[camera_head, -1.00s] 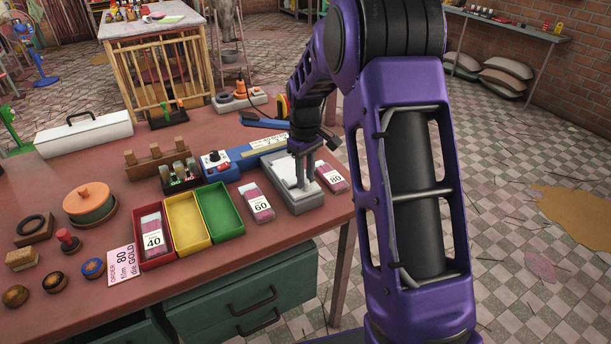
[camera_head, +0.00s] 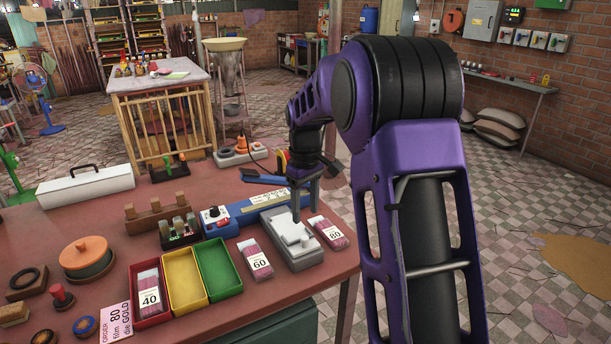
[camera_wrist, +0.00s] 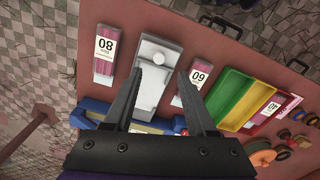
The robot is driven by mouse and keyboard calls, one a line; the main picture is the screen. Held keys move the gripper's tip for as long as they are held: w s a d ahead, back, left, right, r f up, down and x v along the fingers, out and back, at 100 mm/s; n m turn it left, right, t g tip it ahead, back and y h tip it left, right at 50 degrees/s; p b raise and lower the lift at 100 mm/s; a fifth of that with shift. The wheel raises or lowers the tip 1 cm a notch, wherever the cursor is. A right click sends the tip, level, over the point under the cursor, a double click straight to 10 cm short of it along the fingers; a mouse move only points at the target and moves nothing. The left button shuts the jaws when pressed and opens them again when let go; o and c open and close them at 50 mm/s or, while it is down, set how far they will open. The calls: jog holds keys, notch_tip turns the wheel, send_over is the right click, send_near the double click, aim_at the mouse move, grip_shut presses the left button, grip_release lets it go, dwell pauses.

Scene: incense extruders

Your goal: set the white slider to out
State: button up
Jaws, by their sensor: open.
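The white slider (camera_head: 290,231) is a pale block on top of a grey box (camera_head: 304,262) near the right end of the red-brown table. In the wrist view the white slider (camera_wrist: 148,86) lies between and below my fingers, with a rounded pale part at the far end of the grey box (camera_wrist: 166,45). My gripper (camera_head: 305,212) points down over the box, its two dark fingers apart. In the wrist view my gripper (camera_wrist: 160,70) is open with nothing held between the fingers. I cannot tell the exact gap between fingertips and slider.
Packets marked 60 (camera_head: 256,258) and 80 (camera_head: 329,232) flank the box closely. A blue device (camera_head: 240,210) lies behind it. Red, yellow (camera_head: 186,279) and green (camera_head: 218,270) trays stand to the left. The table's edge is close on the right.

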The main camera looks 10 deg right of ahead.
notch_tip(320, 180, up, 9)
jog(key=shift+r+p, duration=0.15)
jog(key=shift+p, duration=0.25)
